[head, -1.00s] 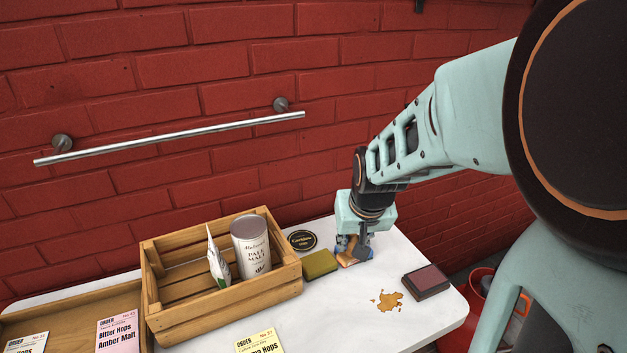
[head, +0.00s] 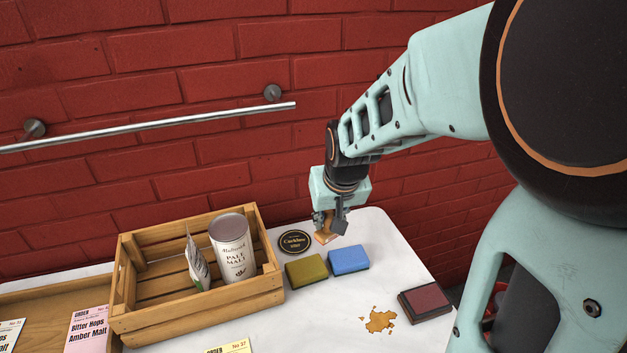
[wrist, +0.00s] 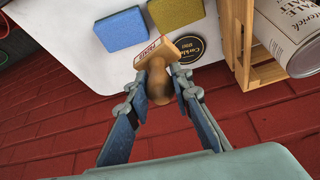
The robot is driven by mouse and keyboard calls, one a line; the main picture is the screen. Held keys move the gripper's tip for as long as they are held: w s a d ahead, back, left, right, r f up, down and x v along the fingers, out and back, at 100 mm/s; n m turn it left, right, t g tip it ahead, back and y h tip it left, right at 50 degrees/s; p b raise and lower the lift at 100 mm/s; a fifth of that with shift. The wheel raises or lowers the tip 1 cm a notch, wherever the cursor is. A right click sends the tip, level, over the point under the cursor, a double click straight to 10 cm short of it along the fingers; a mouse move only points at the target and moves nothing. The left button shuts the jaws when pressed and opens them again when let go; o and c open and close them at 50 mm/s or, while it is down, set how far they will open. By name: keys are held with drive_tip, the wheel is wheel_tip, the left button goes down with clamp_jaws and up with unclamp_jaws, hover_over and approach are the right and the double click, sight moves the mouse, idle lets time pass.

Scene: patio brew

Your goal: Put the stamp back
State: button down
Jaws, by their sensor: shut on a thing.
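The wooden stamp (head: 324,237) is held in my gripper (head: 329,222) near the back edge of the table, behind the blue sponge. In the wrist view, my gripper (wrist: 163,82) is shut on the stamp's rounded handle, and the stamp's block (wrist: 157,51) shows a label with red lettering. I cannot tell whether its base touches the table. The dark red ink pad (head: 425,301) lies at the table's right side. A round black coaster (head: 295,242) lies just left of the stamp.
A blue sponge (head: 348,260) and an olive sponge (head: 306,269) lie in front of the stamp. A wooden crate (head: 200,311) at left holds a malt can (head: 233,247) and a packet (head: 196,264). A brown spill (head: 380,320) lies near the ink pad. Order cards lie in front.

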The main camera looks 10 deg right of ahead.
drive_tip(key=shift+w+a+f, duration=0.1)
drive_tip(key=shift+a, duration=0.1)
drive_tip(key=shift+w+f, duration=0.1)
drive_tip(key=shift+w, duration=0.1)
drive_tip(key=w+d+f, duration=0.1)
drive_tip(key=w+f, duration=0.2)
drive_tip(key=w, duration=0.1)
drive_tip(key=w+d+f, duration=0.1)
drive_tip(key=w+f, duration=0.2)
drive_tip(key=w, duration=0.1)
drive_tip(key=w+d+f, duration=0.2)
drive_tip(key=w+f, duration=0.1)
drive_tip(key=w, duration=0.1)
drive_tip(key=shift+w+d+f, duration=0.1)
drive_tip(key=shift+w+f, duration=0.3)
drive_tip(key=shift+f, duration=1.45)
drive_tip(key=shift+f+b, duration=0.1)
drive_tip(key=shift+b, duration=0.25)
